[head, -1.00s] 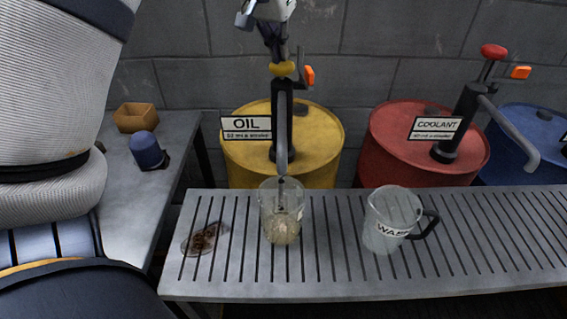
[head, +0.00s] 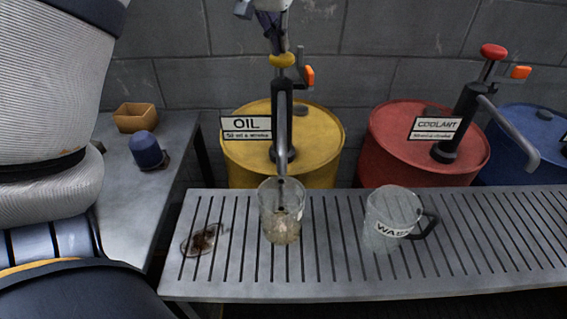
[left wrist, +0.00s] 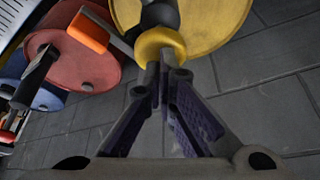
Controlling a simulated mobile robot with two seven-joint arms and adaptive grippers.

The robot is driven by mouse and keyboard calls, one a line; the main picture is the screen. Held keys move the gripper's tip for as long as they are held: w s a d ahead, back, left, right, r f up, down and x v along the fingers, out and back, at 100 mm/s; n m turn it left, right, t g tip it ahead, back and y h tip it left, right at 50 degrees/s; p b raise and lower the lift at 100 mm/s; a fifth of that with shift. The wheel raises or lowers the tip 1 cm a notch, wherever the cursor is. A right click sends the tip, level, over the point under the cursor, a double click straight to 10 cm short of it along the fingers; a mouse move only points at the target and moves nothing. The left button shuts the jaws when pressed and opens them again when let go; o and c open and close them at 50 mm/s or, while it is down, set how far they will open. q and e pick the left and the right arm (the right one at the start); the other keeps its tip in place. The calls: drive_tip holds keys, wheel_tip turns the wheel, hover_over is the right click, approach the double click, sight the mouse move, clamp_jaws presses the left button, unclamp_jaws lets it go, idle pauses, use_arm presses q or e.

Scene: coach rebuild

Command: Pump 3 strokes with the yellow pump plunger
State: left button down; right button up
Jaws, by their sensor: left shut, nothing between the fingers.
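The oil pump stands on the yellow drum (head: 325,140) behind an OIL sign (head: 246,124). Its yellow plunger knob (head: 282,60) tops a dark pump body (head: 282,110). My left gripper (head: 279,50) is shut and empty, pointing down at the knob from above. In the left wrist view, the closed fingertips (left wrist: 163,70) meet the edge of the yellow knob (left wrist: 160,44); whether they press on it is unclear. A clear beaker (head: 281,205) stands upright under the pump's spout, with pale brownish contents low inside. My right gripper is out of view.
A clear jug (head: 391,215) with a partly readable label stands right on the slatted bench (head: 340,275). An orange lever (head: 308,76) sits beside the knob. A red coolant drum (head: 385,155) with its pump stands right.

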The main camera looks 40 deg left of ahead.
use_arm(q)
drive_tip(key=shift+r, duration=2.25)
drive_tip(key=shift+f, duration=3.7)
drive_tip(key=shift+r, duration=3.75)
drive_tip(key=shift+f, duration=0.15)
